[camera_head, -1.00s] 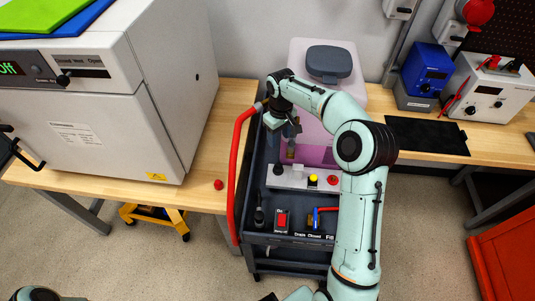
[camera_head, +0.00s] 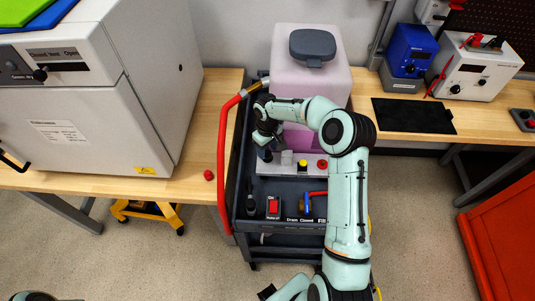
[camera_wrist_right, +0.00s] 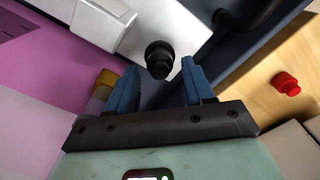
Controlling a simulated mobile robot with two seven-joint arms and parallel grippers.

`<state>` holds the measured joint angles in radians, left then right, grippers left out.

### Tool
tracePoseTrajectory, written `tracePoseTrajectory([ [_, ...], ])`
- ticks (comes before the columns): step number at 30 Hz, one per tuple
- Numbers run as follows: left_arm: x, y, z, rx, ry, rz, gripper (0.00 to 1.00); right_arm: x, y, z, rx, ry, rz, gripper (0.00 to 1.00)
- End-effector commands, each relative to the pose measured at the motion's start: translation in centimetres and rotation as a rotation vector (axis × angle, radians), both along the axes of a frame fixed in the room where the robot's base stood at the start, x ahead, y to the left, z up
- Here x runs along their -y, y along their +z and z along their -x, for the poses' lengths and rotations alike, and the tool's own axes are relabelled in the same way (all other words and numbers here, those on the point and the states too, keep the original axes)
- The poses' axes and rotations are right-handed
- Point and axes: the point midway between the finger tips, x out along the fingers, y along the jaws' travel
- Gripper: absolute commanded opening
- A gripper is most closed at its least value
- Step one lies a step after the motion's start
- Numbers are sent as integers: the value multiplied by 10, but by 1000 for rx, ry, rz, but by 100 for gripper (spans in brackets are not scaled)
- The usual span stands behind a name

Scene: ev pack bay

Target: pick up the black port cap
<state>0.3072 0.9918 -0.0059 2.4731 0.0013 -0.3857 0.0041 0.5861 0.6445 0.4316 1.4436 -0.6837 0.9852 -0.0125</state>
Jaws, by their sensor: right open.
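The black port cap (camera_wrist_right: 158,58) shows in the right wrist view as a round, stepped black knob beside the white block (camera_wrist_right: 102,18). It is in line with the gap between the two blue fingers of my right gripper (camera_wrist_right: 160,68), close to the fingertips. The fingers are apart and not closed on it. In the head view my right gripper (camera_head: 266,148) points down at the left end of the white block (camera_head: 284,171); the cap cannot be told clearly from the fingers there. My left gripper is out of view.
A yellow knob (camera_head: 303,163) and red knob (camera_head: 322,163) stand on the block, right of the gripper. A red hose (camera_head: 222,160) runs along the cart's left side. A red cap (camera_head: 208,175) lies on the wooden bench. The pink tank (camera_head: 290,75) stands behind.

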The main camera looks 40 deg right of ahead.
Motion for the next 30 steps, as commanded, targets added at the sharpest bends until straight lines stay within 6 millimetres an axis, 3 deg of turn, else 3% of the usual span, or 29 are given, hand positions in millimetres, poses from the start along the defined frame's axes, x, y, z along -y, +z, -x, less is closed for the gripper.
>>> tracePoseTrajectory([
  [8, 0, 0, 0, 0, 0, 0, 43, 0, -3, 0, 1, 0, 1, 52],
  [12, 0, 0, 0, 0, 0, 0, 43, 0, -3, 0, 1, 0, 1, 7],
  [13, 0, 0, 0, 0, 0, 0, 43, 0, -3, 0, 1, 0, 1, 4],
  [24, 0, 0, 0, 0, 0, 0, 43, 0, 0, 0, 2, -1, 1, 4],
  [30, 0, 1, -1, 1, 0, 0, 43, 1, 29, -1, 5, -2, 4, 4],
])
